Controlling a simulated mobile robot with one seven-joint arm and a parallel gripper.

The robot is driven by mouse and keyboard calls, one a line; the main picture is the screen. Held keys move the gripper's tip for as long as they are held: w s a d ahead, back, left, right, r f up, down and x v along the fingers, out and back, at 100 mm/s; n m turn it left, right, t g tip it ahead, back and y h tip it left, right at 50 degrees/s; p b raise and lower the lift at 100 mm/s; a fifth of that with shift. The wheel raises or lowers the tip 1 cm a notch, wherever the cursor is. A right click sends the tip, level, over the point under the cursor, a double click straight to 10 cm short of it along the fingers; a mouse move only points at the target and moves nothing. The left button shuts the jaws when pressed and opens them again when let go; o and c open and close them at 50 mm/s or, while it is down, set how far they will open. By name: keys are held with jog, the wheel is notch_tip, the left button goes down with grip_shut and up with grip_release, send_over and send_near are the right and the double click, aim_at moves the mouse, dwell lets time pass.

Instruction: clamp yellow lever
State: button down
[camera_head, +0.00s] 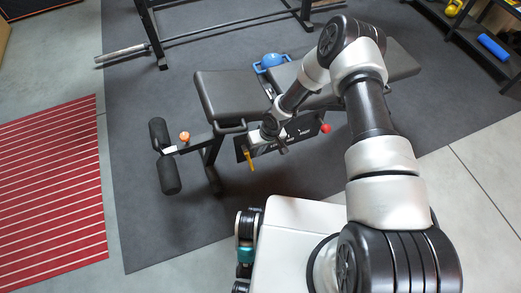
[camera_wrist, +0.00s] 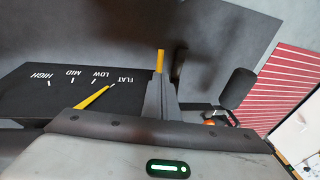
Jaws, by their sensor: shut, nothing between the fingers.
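The yellow lever (camera_head: 250,159) shows at the left end of a dark panel under the bench in the head view. In the wrist view, a yellow bar (camera_wrist: 160,61) stands just beyond my fingertips. A slanted yellow pointer (camera_wrist: 92,100) lies on the panel (camera_wrist: 48,92) near the FLAT and LOW marks. I cannot tell whether the two yellow parts join. My gripper (camera_wrist: 158,82) is shut with nothing between its fingers. In the head view my gripper (camera_head: 272,132) is by the panel's face, right of the lever; its fingertips are hard to make out.
The bench seat (camera_head: 232,92) and foam rollers (camera_head: 164,157) stand near the arm. A red knob (camera_head: 326,128) is at the panel's right end. Floor left of the rollers is free.

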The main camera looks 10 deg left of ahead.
aim_at(251, 164)
jog(key=b+x, duration=0.2)
jog(key=x, duration=0.8)
jog(key=shift+d+r, duration=0.1)
